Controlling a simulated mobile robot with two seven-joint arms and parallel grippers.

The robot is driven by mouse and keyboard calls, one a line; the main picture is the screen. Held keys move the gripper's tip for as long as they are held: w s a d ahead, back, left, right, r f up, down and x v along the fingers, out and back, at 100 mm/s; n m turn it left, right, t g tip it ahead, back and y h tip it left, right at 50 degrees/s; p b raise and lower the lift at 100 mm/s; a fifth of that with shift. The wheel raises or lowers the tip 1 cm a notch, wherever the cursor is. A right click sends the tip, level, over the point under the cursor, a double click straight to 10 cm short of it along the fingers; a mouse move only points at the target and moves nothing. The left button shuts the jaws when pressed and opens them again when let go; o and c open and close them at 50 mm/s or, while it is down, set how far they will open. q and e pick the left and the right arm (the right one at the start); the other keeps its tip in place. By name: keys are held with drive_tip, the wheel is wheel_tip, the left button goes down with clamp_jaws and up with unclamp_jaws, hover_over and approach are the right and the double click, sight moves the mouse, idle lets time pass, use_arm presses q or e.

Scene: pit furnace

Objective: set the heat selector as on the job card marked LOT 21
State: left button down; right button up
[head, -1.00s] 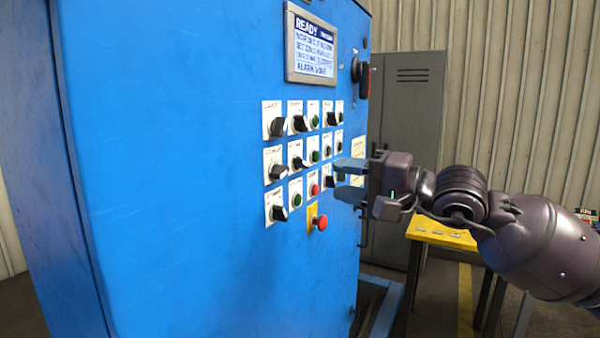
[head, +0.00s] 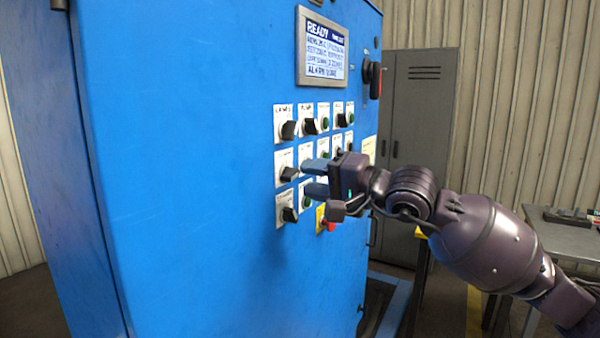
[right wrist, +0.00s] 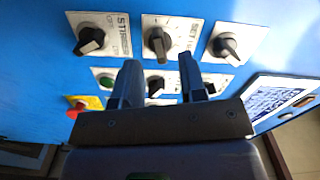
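The blue cabinet's panel carries several black selector knobs on white plates. In the head view the left column has an upper knob (head: 286,127), a middle knob (head: 287,172) and a lower knob (head: 288,211). The right wrist view shows the middle knob (right wrist: 158,43) just beyond the fingertips. Labels are mostly too blurred to tell which knob is the heat selector. My right gripper (head: 315,178) is open and empty, its fingers pointing at the middle knob; the fingers also show apart in the right wrist view (right wrist: 158,66). No LOT 21 card is readable. My left gripper is out of view.
A lit display (head: 324,47) sits above the knobs. A red button (right wrist: 84,107) on a yellow plate is below them. A dark red-handled switch (head: 374,79) is at the panel's right. A grey locker (head: 424,110) and a table (head: 565,235) stand behind.

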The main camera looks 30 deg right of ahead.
sight(296, 176)
drive_tip(key=shift+p+x, duration=0.3)
drive_tip(key=shift+x, duration=1.3)
clamp_jaws()
